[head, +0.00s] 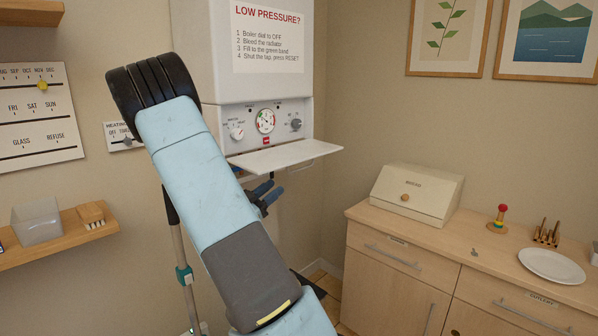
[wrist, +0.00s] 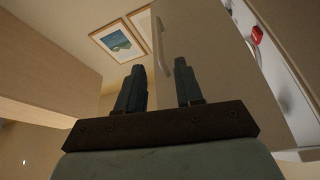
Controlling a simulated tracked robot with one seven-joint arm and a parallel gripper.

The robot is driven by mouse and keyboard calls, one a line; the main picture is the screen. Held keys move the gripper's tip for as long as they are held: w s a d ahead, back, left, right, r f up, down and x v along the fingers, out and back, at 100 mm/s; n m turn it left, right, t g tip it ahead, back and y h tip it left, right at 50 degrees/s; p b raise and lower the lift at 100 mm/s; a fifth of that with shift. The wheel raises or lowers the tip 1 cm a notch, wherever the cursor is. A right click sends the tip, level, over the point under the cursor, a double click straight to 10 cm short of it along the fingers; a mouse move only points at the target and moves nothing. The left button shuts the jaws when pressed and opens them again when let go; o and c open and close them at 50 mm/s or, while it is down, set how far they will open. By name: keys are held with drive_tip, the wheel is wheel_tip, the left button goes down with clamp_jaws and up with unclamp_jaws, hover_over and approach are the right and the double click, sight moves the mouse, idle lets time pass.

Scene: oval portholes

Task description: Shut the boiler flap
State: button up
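The boiler flap (head: 287,157) is a white panel that stands open, sticking out roughly level below the boiler's control panel. In the wrist view a shaded panel with a pale bar handle (wrist: 161,45) looks like the flap's underside (wrist: 205,60). My gripper (head: 268,190) is below the flap, partly hidden behind my arm. In the wrist view my gripper's two dark fingers (wrist: 159,67) stand apart with nothing between them. Whether they touch the flap is unclear.
The white boiler (head: 222,60) has dials and a gauge (head: 265,121) above the flap. A wooden cabinet (head: 395,275) with a cream bread box (head: 416,193) stands to the right. A shelf (head: 60,240) with a clear bin is at left.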

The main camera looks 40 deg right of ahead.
sight(294, 172)
drive_tip(key=x, duration=1.1)
clamp_jaws()
idle(0.3)
